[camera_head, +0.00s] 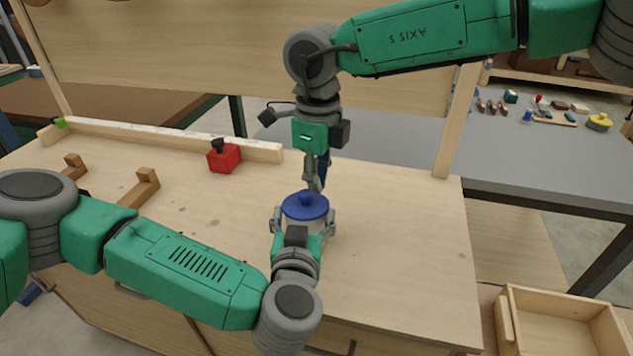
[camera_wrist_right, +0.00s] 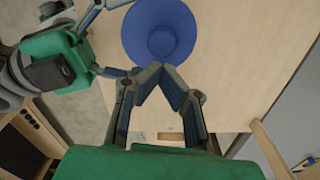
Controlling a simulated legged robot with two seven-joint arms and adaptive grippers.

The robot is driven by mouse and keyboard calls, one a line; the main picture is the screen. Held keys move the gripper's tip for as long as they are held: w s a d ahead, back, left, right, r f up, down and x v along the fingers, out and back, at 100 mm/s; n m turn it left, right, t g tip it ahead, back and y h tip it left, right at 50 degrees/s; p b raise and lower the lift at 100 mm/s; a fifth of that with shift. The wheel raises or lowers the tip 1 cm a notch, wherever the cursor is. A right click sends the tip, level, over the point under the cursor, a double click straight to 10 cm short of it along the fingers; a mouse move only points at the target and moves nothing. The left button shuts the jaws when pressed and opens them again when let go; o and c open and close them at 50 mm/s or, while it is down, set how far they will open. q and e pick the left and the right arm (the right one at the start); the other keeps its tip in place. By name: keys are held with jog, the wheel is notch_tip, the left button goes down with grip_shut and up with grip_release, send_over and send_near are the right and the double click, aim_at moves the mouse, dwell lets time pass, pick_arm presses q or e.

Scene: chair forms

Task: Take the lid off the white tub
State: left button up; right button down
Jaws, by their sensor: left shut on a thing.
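The white tub (camera_head: 307,226) stands on the wooden workbench with its blue lid (camera_head: 305,207) on top. The lid has a round raised knob in the middle; in the right wrist view the lid (camera_wrist_right: 183,38) fills the top centre. My left gripper (camera_head: 304,220) is shut around the tub, a finger on each side, below the lid. It hides part of the tub's front. My right gripper (camera_head: 315,187) points down just above the lid. In the wrist view its fingertips (camera_wrist_right: 161,70) meet in front of the lid's near edge, with nothing seen between them.
A red block with a black knob (camera_head: 223,157) sits by the rear rail (camera_head: 180,138). Wooden brackets (camera_head: 140,188) stand at the left of the bench. An open wooden box (camera_head: 555,300) is at lower right. The bench right of the tub (camera_head: 410,235) is clear.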

aim_at(311, 194)
pick_arm(q)
jog(key=shift+a, duration=0.5)
pick_arm(e)
jog(key=shift+a, duration=0.5)
pick_arm(q)
jog(key=shift+a, duration=0.15)
pick_arm(e)
jog(key=c, duration=1.8)
grip_release()
jog(key=shift+a, duration=0.2)
pick_arm(q)
jog(key=shift+d, duration=0.35)
pick_arm(e)
jog(key=shift+d, duration=0.4)
pick_arm(q)
jog(key=shift+d, duration=0.2)
pick_arm(e)
jog(key=shift+d+r, duration=0.15)
jog(key=shift+r, duration=0.4)
pick_arm(q)
jog(key=shift+a, duration=0.45)
jog(key=shift+d, duration=0.3)
pick_arm(e)
notch_tip(311, 194, up, 11)
jog(key=shift+w+f, duration=0.1)
jog(key=shift+w, duration=0.05)
